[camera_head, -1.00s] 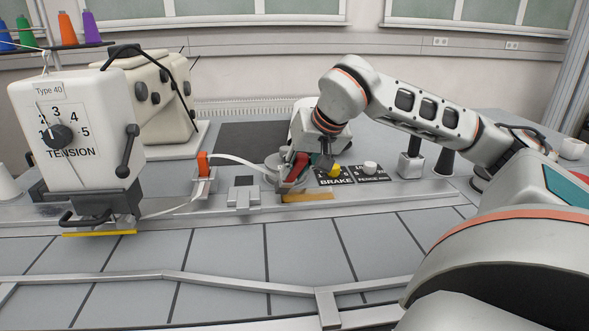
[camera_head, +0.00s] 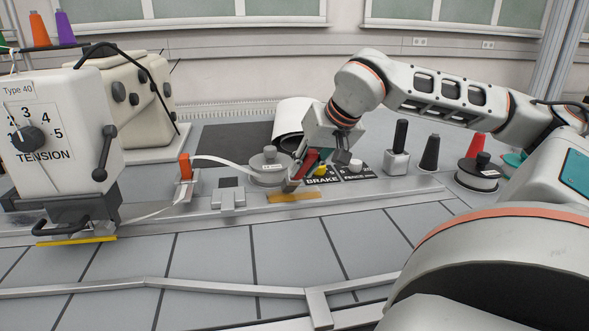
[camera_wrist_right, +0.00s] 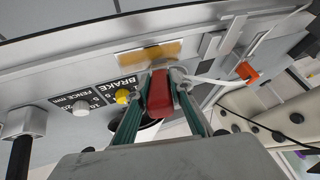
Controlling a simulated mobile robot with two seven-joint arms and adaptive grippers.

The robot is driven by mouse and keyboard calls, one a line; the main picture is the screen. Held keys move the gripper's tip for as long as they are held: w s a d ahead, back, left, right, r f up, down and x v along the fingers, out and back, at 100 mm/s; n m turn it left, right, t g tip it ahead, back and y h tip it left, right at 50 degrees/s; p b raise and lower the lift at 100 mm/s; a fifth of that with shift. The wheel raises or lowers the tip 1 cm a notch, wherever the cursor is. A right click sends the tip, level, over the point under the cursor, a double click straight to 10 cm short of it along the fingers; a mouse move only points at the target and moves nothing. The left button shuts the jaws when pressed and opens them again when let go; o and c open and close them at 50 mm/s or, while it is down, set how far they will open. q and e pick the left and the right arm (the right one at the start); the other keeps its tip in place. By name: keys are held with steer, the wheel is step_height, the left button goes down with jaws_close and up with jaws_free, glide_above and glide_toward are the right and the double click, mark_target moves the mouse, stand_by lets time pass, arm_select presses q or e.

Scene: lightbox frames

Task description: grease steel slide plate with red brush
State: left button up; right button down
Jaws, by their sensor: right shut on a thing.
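My right gripper (camera_head: 316,163) is shut on the red brush (camera_head: 305,164), just above the metal rail. The brush is tilted, its lower end near the yellow-brown strip (camera_head: 295,197) on the rail; I cannot tell whether it touches. In the right wrist view the red handle (camera_wrist_right: 160,95) sits between the two fingers (camera_wrist_right: 160,82), and its bristles are not clear. A steel plate (camera_head: 228,199) with a dark square lies on the rail to the left; it shows in the wrist view too (camera_wrist_right: 233,36). I cannot tell which metal part is the slide plate. My left gripper is out of view.
The yellow knob (camera_head: 320,171) and BRAKE label are close beside the gripper. A tape reel (camera_head: 268,168) and an orange tape guide (camera_head: 185,167) stand left. The TENSION machine head (camera_head: 60,130) is far left. Black-topped posts (camera_head: 398,150) stand right. The tiled front is clear.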

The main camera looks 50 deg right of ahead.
steer(key=shift+s+d, duration=0.55)
steer(key=shift+d, duration=0.15)
steer(key=shift+s+d+r+p, duration=0.1)
steer(key=shift+s+d+p, duration=0.45)
steer(key=shift+s+d, duration=0.3)
steer(key=shift+s+d+p, duration=0.85)
steer(key=shift+s+d, duration=0.35)
steer(key=shift+d, duration=0.3)
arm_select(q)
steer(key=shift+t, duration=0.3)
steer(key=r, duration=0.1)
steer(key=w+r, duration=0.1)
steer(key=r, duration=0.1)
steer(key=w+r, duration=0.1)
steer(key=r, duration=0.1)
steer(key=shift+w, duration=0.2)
arm_select(e)
steer(key=shift+s+d+f, duration=0.2)
steer(key=shift+d+f, duration=0.05)
